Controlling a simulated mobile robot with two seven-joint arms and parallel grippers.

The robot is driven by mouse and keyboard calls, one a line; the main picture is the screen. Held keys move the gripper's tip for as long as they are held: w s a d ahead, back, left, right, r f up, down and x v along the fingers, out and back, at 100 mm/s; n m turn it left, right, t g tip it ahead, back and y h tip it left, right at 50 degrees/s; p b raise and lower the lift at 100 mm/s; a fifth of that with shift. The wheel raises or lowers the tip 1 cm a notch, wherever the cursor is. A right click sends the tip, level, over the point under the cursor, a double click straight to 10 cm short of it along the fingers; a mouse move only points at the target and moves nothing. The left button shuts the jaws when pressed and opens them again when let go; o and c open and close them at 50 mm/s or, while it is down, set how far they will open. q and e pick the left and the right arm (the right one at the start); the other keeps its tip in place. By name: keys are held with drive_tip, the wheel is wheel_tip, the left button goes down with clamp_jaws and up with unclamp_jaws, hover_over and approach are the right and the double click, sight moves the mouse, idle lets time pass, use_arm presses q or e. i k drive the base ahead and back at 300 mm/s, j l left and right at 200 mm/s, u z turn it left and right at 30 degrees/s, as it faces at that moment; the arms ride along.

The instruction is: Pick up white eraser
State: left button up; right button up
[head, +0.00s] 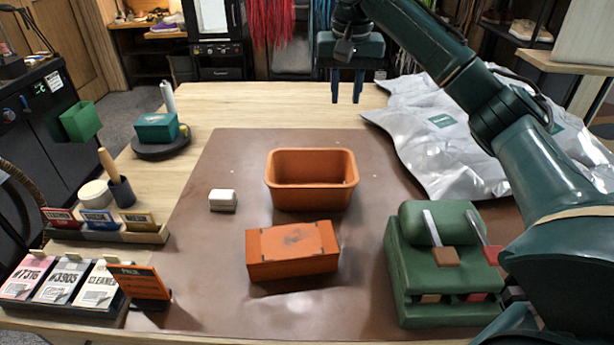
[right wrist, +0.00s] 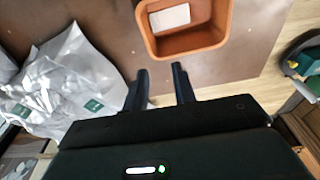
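The white eraser (head: 222,200) is a small pale block lying on the brown mat (head: 215,260), left of the open orange bin (head: 312,200). I cannot make it out in the right wrist view. My right gripper (head: 346,88) is open and empty, raised at the far side of the table behind the bin, well away from the eraser. Its two spread fingers also show in the right wrist view (right wrist: 160,88). My left gripper is not in view.
An orange box (head: 292,252) lies in front of the bin. A green holder (head: 440,265) stands right, silver bags (head: 440,125) back right. Card racks (head: 70,285) line the left. In the wrist view, the bin (right wrist: 185,43) holds a pale rectangle I cannot identify.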

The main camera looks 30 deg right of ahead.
sight(220, 201)
drive_tip(key=k+j, duration=0.8)
drive_tip(key=k, duration=0.05)
